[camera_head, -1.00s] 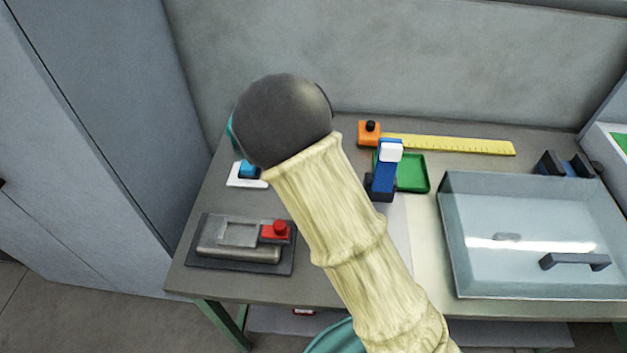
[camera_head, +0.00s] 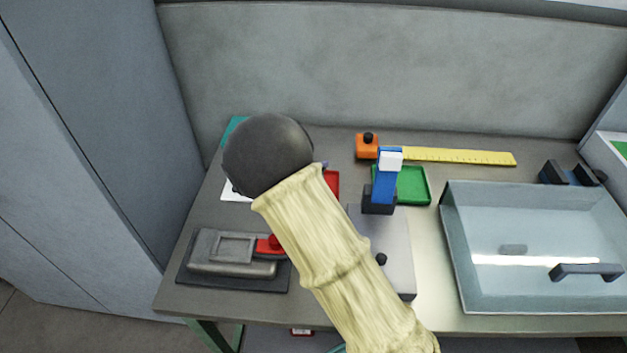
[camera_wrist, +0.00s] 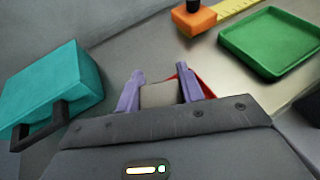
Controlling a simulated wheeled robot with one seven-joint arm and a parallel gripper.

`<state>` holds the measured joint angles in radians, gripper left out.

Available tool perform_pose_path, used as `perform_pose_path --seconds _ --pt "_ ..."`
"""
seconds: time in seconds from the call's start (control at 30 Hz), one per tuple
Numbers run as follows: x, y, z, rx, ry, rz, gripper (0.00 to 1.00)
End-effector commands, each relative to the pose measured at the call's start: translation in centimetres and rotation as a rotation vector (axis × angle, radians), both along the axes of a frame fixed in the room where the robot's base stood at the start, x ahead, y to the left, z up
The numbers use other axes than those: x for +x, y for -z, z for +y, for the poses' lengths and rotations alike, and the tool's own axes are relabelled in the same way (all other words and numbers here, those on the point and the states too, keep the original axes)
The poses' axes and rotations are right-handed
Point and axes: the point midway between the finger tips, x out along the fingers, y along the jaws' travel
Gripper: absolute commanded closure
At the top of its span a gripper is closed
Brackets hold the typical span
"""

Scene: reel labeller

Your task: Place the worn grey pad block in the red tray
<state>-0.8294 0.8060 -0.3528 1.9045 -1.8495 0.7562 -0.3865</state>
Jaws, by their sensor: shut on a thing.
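My gripper (camera_wrist: 160,84) shows in the wrist view with two purple fingers. It is shut on the grey pad block (camera_wrist: 160,95), a dull beige-grey piece between the fingers. The red tray (camera_wrist: 198,84) shows only as a thin red edge beside the right finger, mostly hidden by the gripper. In the head view, part of the red tray (camera_head: 333,184) shows just right of my arm, left of the green tray. My arm hides the block and nearly all of the gripper there. I cannot tell how high the block is above the tray.
A green tray (camera_head: 413,187) and a blue upright device (camera_head: 385,183) stand right of the red tray. An orange block (camera_head: 367,147) with a yellow ruler (camera_head: 460,156) lies behind. A teal box (camera_wrist: 55,88) is at left in the wrist view. A clear-lidded case (camera_head: 530,245) fills the right.

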Motion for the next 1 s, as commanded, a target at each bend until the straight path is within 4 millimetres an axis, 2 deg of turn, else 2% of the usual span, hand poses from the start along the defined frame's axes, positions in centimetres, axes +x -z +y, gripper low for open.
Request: perform_pose_path --seconds 0.03,0.13,0.47,0.73,1.0 --pt "0.0 0.9 -0.1 -0.003 0.0 0.001 0.86" --pt "0.0 1.7 -0.1 -0.001 0.001 -0.002 0.86" --pt "0.0 2.0 0.0 0.0 0.001 -0.002 0.86" --pt "0.1 5.3 -0.1 -0.002 0.001 0.0 0.86" --pt "0.1 5.5 -0.1 0.001 0.001 -0.003 0.86"
